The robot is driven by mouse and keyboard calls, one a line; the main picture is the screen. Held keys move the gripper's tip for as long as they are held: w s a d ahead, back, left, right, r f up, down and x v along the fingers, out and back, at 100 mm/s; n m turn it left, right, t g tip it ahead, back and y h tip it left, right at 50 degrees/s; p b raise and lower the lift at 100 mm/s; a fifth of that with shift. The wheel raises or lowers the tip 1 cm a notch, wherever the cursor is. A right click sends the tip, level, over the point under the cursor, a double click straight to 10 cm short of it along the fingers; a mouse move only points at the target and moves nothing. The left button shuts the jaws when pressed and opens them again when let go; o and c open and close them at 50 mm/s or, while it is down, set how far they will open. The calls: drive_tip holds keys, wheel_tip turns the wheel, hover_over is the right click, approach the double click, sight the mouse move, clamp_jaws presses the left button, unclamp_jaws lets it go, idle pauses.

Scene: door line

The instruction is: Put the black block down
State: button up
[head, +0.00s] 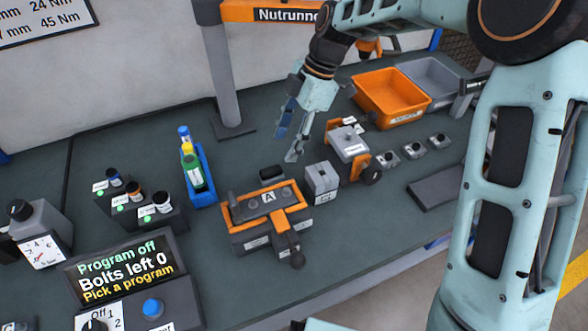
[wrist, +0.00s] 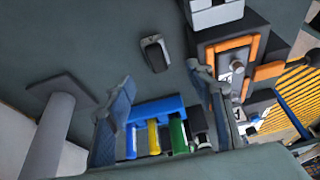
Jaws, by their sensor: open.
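The black block (head: 271,173) lies on the dark bench top, just behind the orange and grey fixture marked A (head: 245,213). It also shows in the wrist view (wrist: 155,53), resting on the bench with clear surface around it. My gripper (head: 290,135) is above the bench, behind the block and a little to its right in the head view. Its fingers are spread and nothing is between them. In the wrist view, the two blue-grey fingers (wrist: 163,95) stand apart, and the block lies beyond them on the bench, not touching.
A blue rack (head: 200,178) with bottles stands left of the block. A grey block (head: 322,182) and an orange-handled fixture (head: 350,145) are to the right. Orange (head: 391,97) and grey bins stand behind. A grey post (head: 228,80) rises at the back. The bench between rack and post is clear.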

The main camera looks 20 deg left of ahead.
sight(271, 169)
drive_tip(key=shift+n, duration=0.3)
drive_tip(key=x, duration=0.5)
drive_tip(key=shift+a+f, duration=0.15)
drive_tip(key=shift+a+x, duration=0.1)
drive_tip(key=shift+x, duration=1.25)
drive_tip(key=shift+a+x, duration=0.15)
drive_tip(key=shift+x, duration=1.2)
drive_tip(key=shift+w, duration=0.1)
drive_tip(key=shift+c, duration=0.5)
clamp_jaws()
